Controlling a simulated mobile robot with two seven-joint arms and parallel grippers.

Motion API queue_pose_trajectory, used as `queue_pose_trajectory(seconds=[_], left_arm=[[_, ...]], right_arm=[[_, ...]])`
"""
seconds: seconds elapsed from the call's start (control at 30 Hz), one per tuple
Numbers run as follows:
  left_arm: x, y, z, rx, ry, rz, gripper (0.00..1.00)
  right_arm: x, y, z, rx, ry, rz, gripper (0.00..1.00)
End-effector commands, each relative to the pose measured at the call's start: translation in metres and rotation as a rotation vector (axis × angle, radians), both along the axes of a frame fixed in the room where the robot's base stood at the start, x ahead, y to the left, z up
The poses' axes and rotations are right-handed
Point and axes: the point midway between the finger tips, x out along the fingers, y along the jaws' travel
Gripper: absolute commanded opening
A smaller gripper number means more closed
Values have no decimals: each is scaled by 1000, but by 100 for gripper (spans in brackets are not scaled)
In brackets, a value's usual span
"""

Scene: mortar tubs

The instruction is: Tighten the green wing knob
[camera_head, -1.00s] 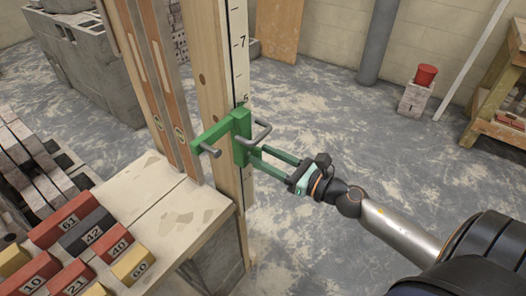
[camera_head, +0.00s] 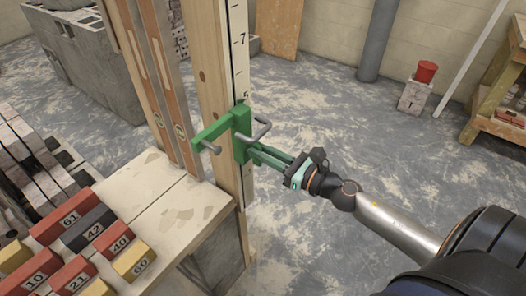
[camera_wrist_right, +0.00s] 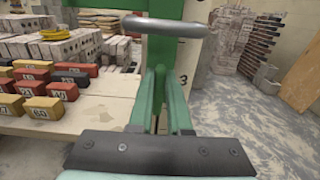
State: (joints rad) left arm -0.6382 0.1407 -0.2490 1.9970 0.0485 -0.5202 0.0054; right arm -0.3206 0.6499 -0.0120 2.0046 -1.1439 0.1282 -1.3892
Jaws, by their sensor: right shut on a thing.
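The green clamp (camera_head: 222,130) sits around the upright wooden post (camera_head: 216,95) beside its measuring scale. A grey bent handle (camera_head: 263,128) sticks out of it and also crosses the top of the right wrist view (camera_wrist_right: 165,27). My right gripper (camera_head: 256,153) reaches in from the right, just below that handle, with its green fingers closed. In the right wrist view the fingers (camera_wrist_right: 163,85) are shut on a narrow green piece, the wing knob (camera_wrist_right: 160,102). The fingers hide most of the knob, so its turn angle is hard to read. My left gripper is out of view.
A wooden bench top (camera_head: 165,212) with several numbered red, dark and yellow blocks (camera_head: 75,240) lies left of the post. Spirit levels (camera_head: 165,85) lean beside the post.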

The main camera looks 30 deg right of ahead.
Motion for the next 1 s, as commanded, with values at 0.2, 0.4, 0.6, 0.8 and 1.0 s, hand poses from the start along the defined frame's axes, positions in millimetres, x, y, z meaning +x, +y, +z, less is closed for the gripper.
queue_pose_trajectory(seconds=[0.2,0.4,0.6,0.8,1.0], left_arm=[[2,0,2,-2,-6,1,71],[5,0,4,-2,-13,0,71],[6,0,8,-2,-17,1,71],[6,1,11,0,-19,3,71],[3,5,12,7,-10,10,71]], right_arm=[[0,0,-3,-1,5,0,0],[-1,0,-3,5,9,0,0],[0,-1,-3,54,30,0,0],[1,-3,-2,171,78,-1,0],[2,-6,-3,339,148,0,0]])
